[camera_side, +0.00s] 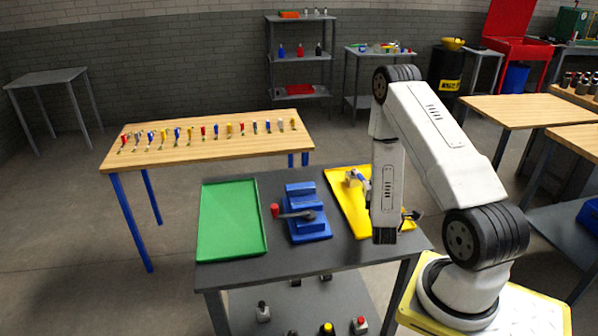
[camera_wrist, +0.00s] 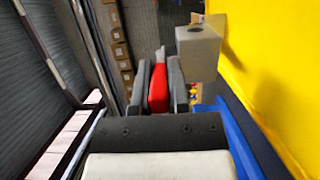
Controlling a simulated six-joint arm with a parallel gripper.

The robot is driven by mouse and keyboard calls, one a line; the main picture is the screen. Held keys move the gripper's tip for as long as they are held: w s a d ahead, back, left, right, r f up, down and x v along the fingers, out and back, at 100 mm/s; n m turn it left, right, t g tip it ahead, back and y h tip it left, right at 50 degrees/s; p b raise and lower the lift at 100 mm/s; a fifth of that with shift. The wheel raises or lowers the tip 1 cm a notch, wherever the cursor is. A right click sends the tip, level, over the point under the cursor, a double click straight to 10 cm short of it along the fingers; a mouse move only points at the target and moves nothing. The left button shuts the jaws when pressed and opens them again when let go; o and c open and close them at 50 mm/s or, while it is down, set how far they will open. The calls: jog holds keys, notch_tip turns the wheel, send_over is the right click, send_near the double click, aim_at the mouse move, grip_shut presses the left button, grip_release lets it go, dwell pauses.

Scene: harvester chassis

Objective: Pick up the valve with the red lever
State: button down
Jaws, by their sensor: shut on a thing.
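In the wrist view, my gripper (camera_wrist: 158,92) has its dark grey fingers closed on either side of a red lever. The red lever (camera_wrist: 158,85) belongs, it seems, to the valve, whose pale grey block body (camera_wrist: 198,52) with a dark round port shows just beyond to the right. In the side view, the valve's pale body (camera_side: 351,177) shows over the upper part of the yellow tray (camera_side: 340,200), beside my forearm. My forearm hides much of the gripper there, and I cannot tell whether the valve touches the tray.
A blue fixture (camera_side: 306,222) with a red-ended handle stands mid-table, left of the yellow tray. An empty green tray (camera_side: 232,222) lies farther left. A dark small item (camera_side: 411,216) shows right of my forearm, unclear. A wooden table (camera_side: 205,148) behind carries several small coloured items.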

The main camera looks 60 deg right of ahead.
jog(key=shift+r, duration=2.05)
jog(key=shift+w, duration=0.1)
